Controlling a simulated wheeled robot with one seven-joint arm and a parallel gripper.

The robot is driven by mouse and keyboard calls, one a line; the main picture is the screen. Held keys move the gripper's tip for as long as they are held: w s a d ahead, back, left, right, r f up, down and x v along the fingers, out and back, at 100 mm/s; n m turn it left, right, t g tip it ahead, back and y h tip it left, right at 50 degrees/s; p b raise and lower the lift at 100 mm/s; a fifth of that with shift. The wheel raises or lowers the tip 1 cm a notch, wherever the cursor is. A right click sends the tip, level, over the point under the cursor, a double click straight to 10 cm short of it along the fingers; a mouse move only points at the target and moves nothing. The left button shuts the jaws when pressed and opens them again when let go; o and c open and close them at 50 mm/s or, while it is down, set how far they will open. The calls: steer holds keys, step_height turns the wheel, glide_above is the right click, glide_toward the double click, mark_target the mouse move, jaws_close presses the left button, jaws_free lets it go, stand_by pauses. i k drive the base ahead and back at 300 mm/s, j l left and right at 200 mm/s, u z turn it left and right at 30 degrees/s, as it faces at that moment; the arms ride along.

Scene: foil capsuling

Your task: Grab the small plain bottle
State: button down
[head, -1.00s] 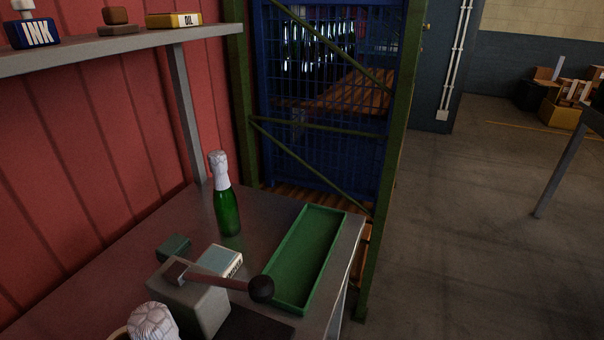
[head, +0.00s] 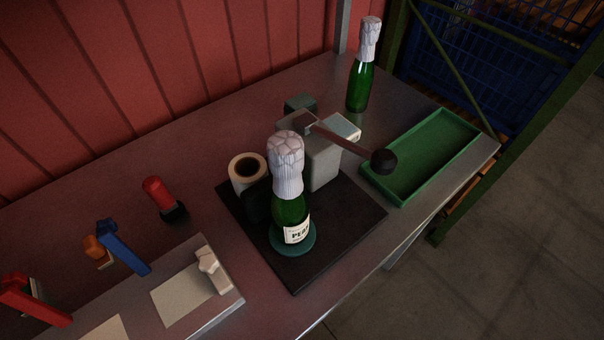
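A plain green bottle (head: 360,88) with white foil over its neck and no visible label stands upright at the back of the metal workbench (head: 420,232). A second green bottle (head: 290,215) with crinkled white foil and a white label stands upright on a round green pad (head: 281,248) in the middle of the bench. It looks larger and nearer. My gripper is not in view.
A grey lever device (head: 323,163) on a black base (head: 335,240) stands between the bottles; its dark-knobbed lever (head: 384,161) points right. An empty green tray (head: 424,155) lies on the right. A tape roll (head: 247,171) and coloured stampers (head: 121,248) are left.

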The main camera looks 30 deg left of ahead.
mark_target(289, 203)
steer(key=l+u, duration=0.1)
steer(key=u, duration=1.35)
